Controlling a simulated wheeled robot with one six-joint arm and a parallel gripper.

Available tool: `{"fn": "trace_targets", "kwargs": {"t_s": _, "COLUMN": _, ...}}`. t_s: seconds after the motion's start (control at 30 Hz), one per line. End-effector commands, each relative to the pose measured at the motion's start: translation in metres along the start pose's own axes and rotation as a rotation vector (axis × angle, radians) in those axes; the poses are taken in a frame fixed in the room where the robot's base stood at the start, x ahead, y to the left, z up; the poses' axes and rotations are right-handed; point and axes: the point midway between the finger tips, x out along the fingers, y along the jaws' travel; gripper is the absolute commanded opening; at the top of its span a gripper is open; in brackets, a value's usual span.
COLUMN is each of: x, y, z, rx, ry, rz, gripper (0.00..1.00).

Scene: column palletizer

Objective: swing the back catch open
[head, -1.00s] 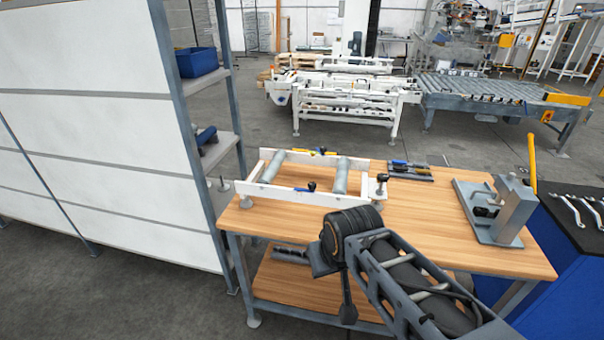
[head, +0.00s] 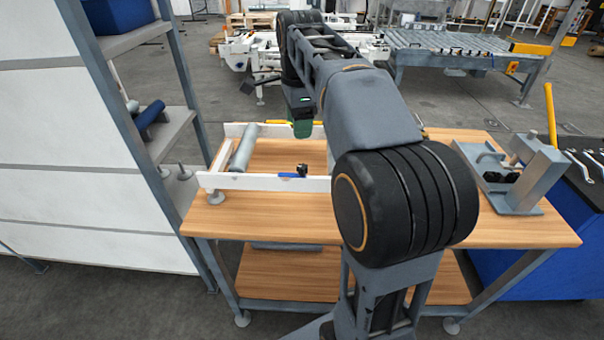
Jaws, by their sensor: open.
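A white roller frame (head: 225,181) lies on the wooden workbench, with a grey roller (head: 243,148) across its left part. On its back rail is the back catch, a yellow bar (head: 276,122) lying roughly along the rail. My gripper (head: 302,128), dark with a green lower part, is over the back rail at the yellow bar and covers part of it. It is open; its fingertips are hard to make out, and I cannot tell whether it touches the bar. A blue catch with a black knob (head: 292,173) is on the front rail. My arm hides the frame's right end.
A grey metal fixture (head: 520,175) stands on the bench's right side. A shelf rack (head: 165,130) with a blue bin (head: 115,14) is close on the left. Wrenches (head: 585,165) lie on a blue cabinet at right. The bench front left is clear.

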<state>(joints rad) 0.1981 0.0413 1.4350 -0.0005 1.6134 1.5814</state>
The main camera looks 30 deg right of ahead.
Motion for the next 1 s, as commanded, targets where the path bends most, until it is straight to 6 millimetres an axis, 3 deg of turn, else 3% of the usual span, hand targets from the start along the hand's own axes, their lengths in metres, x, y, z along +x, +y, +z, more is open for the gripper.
{"fn": "trace_targets", "kwargs": {"t_s": 0.13, "x": 0.004, "y": -0.015, "z": -0.009, "rx": 0.204, "ry": 0.004, "rz": 0.035, "gripper": 0.57}}
{"fn": "trace_targets", "kwargs": {"t_s": 0.33, "x": 0.016, "y": -0.019, "z": -0.013, "rx": 0.306, "ry": 0.008, "rz": 0.055, "gripper": 0.57}}
{"fn": "trace_targets", "kwargs": {"t_s": 0.8, "x": 0.101, "y": -0.014, "z": -0.013, "rx": 0.306, "ry": 0.008, "rz": 0.054, "gripper": 0.57}}
{"fn": "trace_targets", "kwargs": {"t_s": 1.0, "x": 0.126, "y": -0.013, "z": -0.013, "rx": 0.306, "ry": 0.008, "rz": 0.053, "gripper": 0.57}}
